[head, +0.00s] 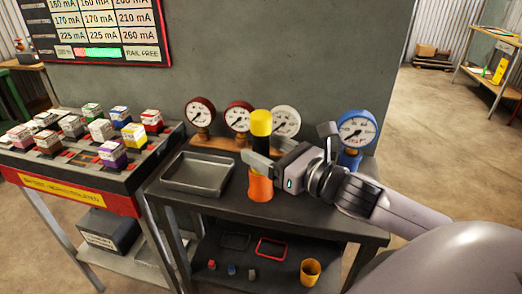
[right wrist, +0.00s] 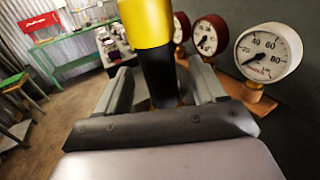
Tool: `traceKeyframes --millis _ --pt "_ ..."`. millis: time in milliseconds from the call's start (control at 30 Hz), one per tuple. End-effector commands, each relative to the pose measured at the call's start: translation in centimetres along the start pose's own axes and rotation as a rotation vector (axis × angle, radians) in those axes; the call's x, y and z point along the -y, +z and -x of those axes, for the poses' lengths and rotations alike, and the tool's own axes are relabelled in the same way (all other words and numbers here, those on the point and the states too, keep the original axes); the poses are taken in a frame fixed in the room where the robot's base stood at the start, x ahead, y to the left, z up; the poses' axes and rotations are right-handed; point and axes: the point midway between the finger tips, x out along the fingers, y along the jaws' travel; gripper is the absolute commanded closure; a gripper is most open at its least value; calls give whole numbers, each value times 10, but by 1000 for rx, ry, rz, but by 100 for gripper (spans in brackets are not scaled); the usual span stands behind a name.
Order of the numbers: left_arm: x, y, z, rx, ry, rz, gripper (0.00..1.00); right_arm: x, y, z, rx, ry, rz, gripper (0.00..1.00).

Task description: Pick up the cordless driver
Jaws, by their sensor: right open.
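The cordless driver (head: 261,123) stands upright on the dark cart top, with a yellow upper end, a dark middle and an orange lower part (head: 261,188). In the right wrist view its yellow end and black shaft (right wrist: 158,75) rise between the two fingers. My right gripper (head: 262,165) reaches in from the right at the driver's middle. Its jaws are open, one finger on each side of the shaft, and partly hide it in the head view. Whether either finger touches it I cannot tell. My left gripper is not in view.
An empty grey tray (head: 198,190) lies left of the driver. Dial gauges stand close behind, including a white one (head: 286,121) and a blue one (head: 357,130). A rack of coloured blocks (head: 80,150) is at left. An orange cup (head: 310,271) sits on the lower shelf.

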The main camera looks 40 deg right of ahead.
Motion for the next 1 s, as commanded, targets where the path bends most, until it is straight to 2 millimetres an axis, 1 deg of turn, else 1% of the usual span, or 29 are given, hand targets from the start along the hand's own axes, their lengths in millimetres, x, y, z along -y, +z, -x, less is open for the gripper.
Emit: traceKeyframes --millis 100,300,433,667,700,767,800,867,900,1000 --pt "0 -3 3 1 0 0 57 0 3 -13 4 -1 -2 30" --pt "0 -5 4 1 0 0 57 0 1 -29 2 -1 -1 30" --pt "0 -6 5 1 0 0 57 0 1 -34 0 0 0 30" --pt "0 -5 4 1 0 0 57 0 0 -35 -1 1 0 30" --pt "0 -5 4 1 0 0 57 0 0 -35 -1 1 0 34" --pt "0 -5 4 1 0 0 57 0 0 -35 -1 1 0 53" --pt "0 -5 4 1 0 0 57 0 0 -35 -1 1 0 66" --pt "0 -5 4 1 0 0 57 0 0 -35 -1 1 0 86" --pt "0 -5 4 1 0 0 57 0 0 -35 -1 1 0 92" --pt "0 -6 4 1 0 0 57 0 2 -35 3 1 1 92"
